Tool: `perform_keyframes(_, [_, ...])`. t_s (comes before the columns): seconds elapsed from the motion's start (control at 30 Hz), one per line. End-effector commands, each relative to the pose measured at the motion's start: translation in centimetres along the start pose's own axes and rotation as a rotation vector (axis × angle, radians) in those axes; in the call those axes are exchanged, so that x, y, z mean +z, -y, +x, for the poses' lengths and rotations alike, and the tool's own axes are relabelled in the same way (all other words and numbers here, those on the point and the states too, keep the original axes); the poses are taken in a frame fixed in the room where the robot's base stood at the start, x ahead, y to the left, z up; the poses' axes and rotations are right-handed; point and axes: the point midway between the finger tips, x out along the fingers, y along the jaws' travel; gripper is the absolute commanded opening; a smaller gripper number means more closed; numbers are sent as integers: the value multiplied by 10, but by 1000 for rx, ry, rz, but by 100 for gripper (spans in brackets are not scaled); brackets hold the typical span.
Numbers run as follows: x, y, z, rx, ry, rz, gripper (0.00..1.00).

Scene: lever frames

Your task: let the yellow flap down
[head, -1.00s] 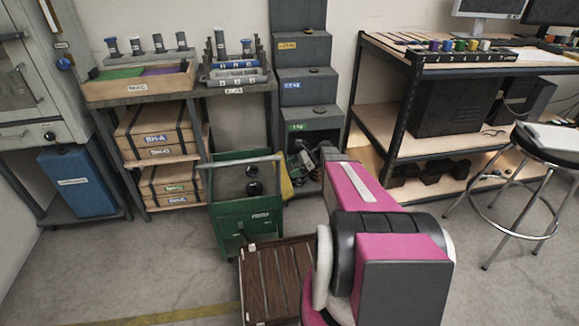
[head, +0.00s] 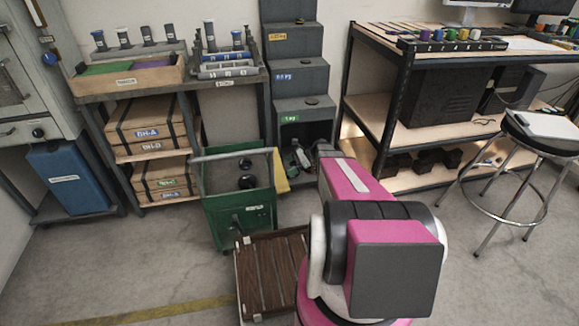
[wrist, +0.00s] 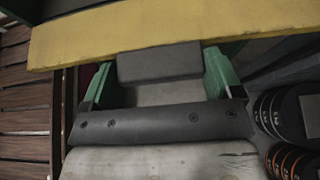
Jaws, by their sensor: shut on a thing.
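The yellow flap (wrist: 180,30) crosses the top of the wrist view as a slightly tilted board. In the head view only a narrow yellow piece of the flap (head: 281,178) shows, at the right side of the green cart (head: 240,215). A dark grey block (wrist: 160,55) sits at the flap's lower edge in the wrist view. My gripper (wrist: 160,70) has its green fingers on both sides of this block and is shut on it. In the head view my pink and black arm hides much of the area. The flap's hinge cannot be made out.
A brown slatted wooden platform (head: 272,272) lies in front of the cart. A stepped grey cabinet (head: 304,118) stands behind my gripper. A shelf with boxes (head: 150,125) is at left, a workbench (head: 420,45) and stool (head: 545,137) at right. Floor is clear at front left.

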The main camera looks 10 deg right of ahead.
Motion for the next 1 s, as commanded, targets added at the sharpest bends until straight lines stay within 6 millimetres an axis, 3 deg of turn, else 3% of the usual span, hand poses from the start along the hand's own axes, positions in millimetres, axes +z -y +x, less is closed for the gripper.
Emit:
perform_keyframes(0.27, [-2, 0, 1, 1, -8, 1, 42])
perform_keyframes(0.3, [-2, 0, 1, 1, -7, 0, 98])
perform_keyframes(0.33, [-2, 0, 1, 1, -7, 0, 100])
perform_keyframes(0.67, [-1, 0, -8, 0, -3, 0, 100])
perform_keyframes(1.0, [-1, 1, -67, -2, -5, 0, 100])
